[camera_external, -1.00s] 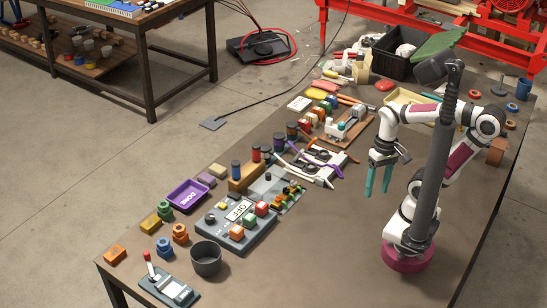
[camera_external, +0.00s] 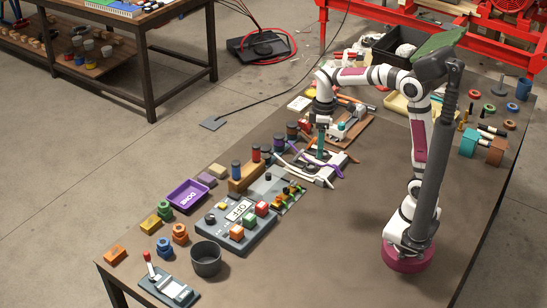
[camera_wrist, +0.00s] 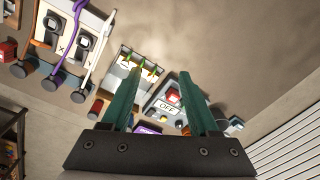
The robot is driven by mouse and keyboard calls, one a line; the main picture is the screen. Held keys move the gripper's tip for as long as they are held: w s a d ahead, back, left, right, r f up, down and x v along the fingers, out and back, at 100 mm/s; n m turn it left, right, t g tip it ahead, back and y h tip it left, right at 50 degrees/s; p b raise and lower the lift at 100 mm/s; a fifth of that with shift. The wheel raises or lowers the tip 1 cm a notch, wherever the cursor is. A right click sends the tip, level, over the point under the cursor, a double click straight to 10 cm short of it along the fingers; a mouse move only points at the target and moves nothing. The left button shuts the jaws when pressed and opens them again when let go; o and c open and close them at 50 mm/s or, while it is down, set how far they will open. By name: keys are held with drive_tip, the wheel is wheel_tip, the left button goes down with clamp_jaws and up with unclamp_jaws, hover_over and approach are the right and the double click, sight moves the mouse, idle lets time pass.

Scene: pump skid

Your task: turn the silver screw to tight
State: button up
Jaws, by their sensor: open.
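I cannot make out the silver screw for certain in either view; it is too small or hidden. My gripper (camera_external: 321,152) points down over the white panel (camera_external: 326,172) near the middle of the workbench. In the wrist view, the two teal fingers of my gripper (camera_wrist: 163,84) are apart with nothing between them. The white panel also shows at the upper left of the wrist view (camera_wrist: 58,28), with dark knobs and white and purple cables. I cannot tell whether the fingertips touch anything.
A grey control box (camera_external: 237,226) with an OFF sign and coloured buttons stands nearer the front. A wooden board (camera_external: 357,138) with a white device lies behind my gripper. A purple tray (camera_external: 187,195) and a dark cup (camera_external: 206,260) stand farther left.

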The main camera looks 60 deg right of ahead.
sight(294, 183)
drive_tip(key=w+d+f+n, duration=0.2)
drive_tip(key=w+f+n, duration=0.1)
drive_tip(key=w, duration=0.2)
drive_tip(key=w+d+f+n, duration=0.2)
drive_tip(key=w+n, duration=0.1)
drive_tip(key=w, duration=0.3)
drive_tip(key=shift+n+h, duration=0.3)
drive_tip(key=f, duration=1.6)
drive_tip(key=shift+w+a, duration=0.1)
drive_tip(key=shift+a, duration=0.1)
drive_tip(key=shift+c, duration=0.3)
clamp_jaws()
